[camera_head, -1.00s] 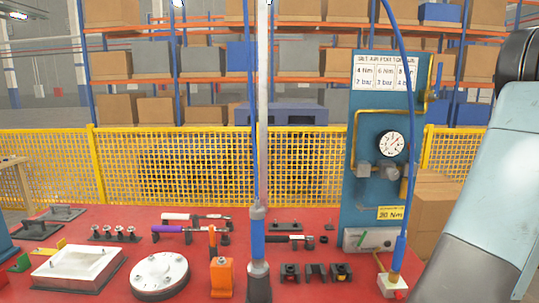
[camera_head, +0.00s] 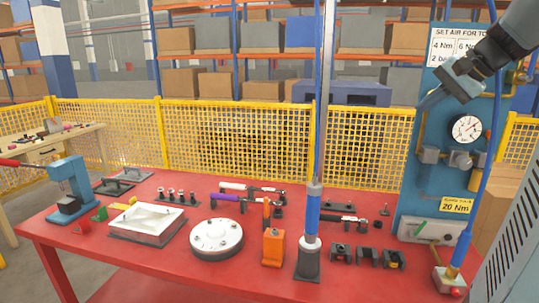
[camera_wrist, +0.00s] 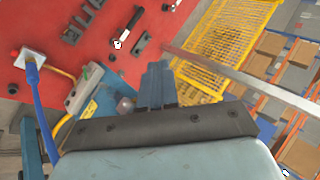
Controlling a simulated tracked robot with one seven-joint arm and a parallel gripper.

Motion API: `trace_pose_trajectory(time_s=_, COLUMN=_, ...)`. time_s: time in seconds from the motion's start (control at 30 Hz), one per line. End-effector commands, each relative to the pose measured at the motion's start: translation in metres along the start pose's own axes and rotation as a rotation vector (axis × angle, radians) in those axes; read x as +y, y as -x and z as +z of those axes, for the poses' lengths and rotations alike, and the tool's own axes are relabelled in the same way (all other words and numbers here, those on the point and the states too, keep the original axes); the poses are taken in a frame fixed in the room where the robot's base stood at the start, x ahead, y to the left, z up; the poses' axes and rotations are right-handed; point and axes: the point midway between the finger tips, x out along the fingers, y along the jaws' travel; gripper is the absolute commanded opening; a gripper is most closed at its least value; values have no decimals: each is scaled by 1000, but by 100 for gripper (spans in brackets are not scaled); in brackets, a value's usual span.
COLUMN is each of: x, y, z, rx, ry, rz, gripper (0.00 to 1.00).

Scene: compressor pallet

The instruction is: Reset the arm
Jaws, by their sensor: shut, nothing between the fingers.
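My gripper (camera_head: 428,104) hangs in the upper right of the head view, in front of the blue air panel (camera_head: 408,210). Its fingers are together and hold nothing. In the wrist view the shut fingers (camera_wrist: 158,82) point away from the camera, with the red table (camera_wrist: 140,12) at the upper left and the yellow fence beyond. My arm reaches in from the top right of the head view.
The red table (camera_head: 120,262) bears a white tray (camera_head: 148,224), a round white-topped part (camera_head: 217,237), an orange block (camera_head: 273,248) and several tools. A grey post (camera_head: 325,120) rises from the table. A yellow fence (camera_head: 240,140) and loaded shelves stand behind.

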Motion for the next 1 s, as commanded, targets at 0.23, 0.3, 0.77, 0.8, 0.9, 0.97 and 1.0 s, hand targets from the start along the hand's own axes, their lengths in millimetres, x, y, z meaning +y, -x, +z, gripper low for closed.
trace_pose_trajectory(time_s=0.23, x=12, y=-38, z=102, rx=-28, ry=225, rz=185, gripper=0)
trace_pose_trajectory(time_s=0.3, x=20, y=-46, z=128, rx=-28, ry=296, rz=231, gripper=0)
trace_pose_trajectory(time_s=0.77, x=91, y=-74, z=239, rx=27, ry=780, rz=429, gripper=0)
trace_pose_trajectory(time_s=0.8, x=95, y=-74, z=243, rx=32, ry=804, rz=435, gripper=0)
trace_pose_trajectory(time_s=0.9, x=101, y=-77, z=249, rx=43, ry=845, rz=444, gripper=0)
trace_pose_trajectory(time_s=0.97, x=103, y=-77, z=250, rx=45, ry=856, rz=448, gripper=0)
trace_pose_trajectory(time_s=1.0, x=104, y=-77, z=251, rx=45, ry=860, rz=449, gripper=0)
